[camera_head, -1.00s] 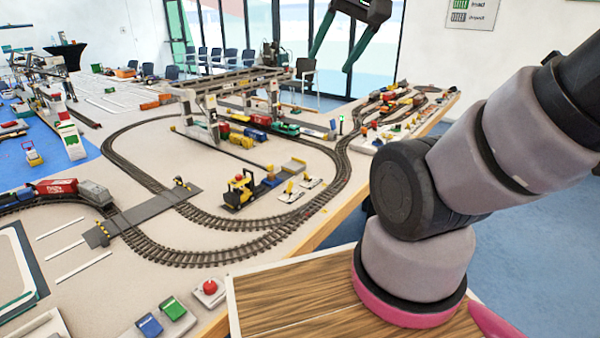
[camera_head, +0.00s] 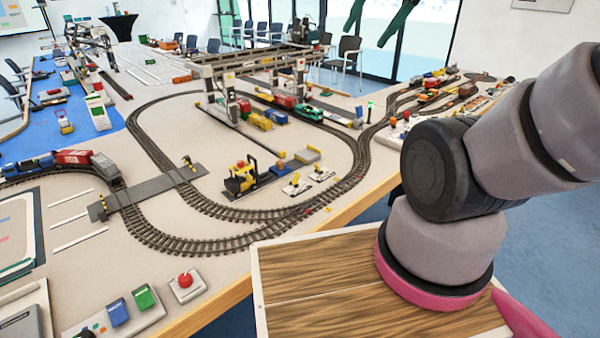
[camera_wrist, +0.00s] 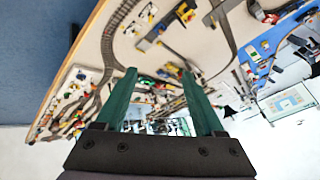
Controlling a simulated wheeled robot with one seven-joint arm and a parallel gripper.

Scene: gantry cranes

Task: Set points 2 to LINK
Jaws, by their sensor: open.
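Two small white lever units with yellow handles stand beside the inner track: one nearer (camera_head: 297,186) and one farther right (camera_head: 321,174). I cannot read their labels, so I cannot tell which is points 2 or how its lever is set. The curved track (camera_head: 290,212) runs close in front of them. My gripper (camera_head: 376,22) hangs high at the top of the head view, far above the table, with its body cut off. In the wrist view its two green fingers (camera_wrist: 159,75) are apart with nothing between them, and the table lies well beyond them.
A yellow loader (camera_head: 241,180) stands left of the lever units. A gantry crane (camera_head: 262,62) spans wagons farther back. A green-lit signal (camera_head: 370,108) stands to the right. A red button (camera_head: 185,282) and a blue-and-green button panel (camera_head: 125,312) are near the front edge.

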